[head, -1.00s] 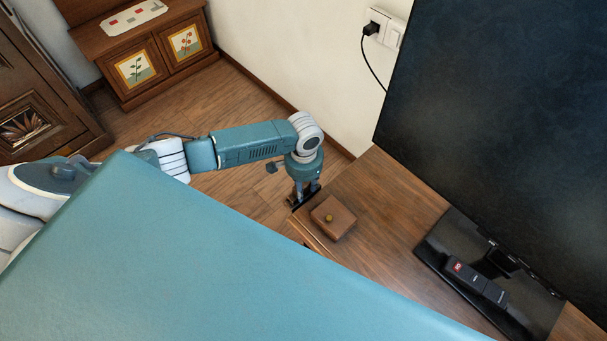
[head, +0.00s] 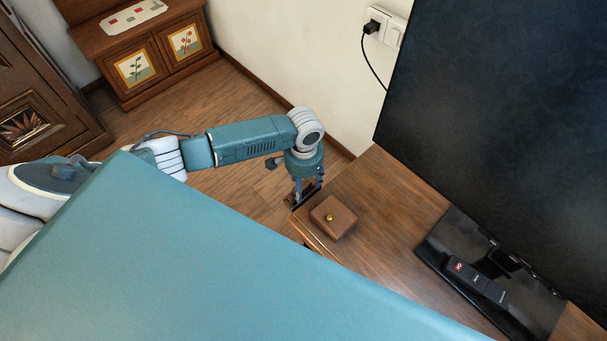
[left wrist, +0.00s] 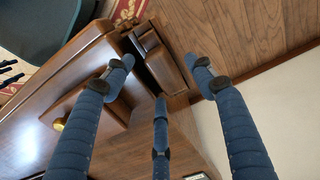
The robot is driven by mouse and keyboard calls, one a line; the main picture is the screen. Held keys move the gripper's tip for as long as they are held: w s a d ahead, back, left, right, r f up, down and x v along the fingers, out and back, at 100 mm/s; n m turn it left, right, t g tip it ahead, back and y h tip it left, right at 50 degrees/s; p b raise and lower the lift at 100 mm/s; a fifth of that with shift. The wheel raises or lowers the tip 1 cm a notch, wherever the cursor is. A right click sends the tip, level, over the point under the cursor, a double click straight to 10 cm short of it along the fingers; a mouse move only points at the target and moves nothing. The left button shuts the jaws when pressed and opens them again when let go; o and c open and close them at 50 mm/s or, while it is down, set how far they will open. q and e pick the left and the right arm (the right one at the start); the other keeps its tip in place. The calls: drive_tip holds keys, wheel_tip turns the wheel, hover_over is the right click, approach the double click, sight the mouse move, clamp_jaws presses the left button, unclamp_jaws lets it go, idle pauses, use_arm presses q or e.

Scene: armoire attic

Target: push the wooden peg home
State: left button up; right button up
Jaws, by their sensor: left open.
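A wooden block (head: 333,217) with a small brass-coloured knob (head: 329,217) sits on the wooden tabletop near its left corner. The block also shows in the left wrist view (left wrist: 112,118), partly behind a finger. I cannot make out a wooden peg for certain. A wooden piece (left wrist: 168,72) beside a dark gap shows past the cabinet's edge in the left wrist view, between my fingers. My left gripper (head: 304,197) is at the table's corner, beside the block and apart from it. Its fingers are spread and empty in the left wrist view (left wrist: 161,76). My right gripper is not seen.
A large dark screen (head: 490,120) stands on the tabletop (head: 385,200) at the right, with a remote (head: 480,282) on its base. A wall with a plugged socket (head: 383,27) is behind. A low cabinet (head: 150,55) stands at back left. Open floor lies between.

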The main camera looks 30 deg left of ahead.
use_arm(q)
wheel_tip(320, 180, up, 10)
idle(0.3)
idle(0.4)
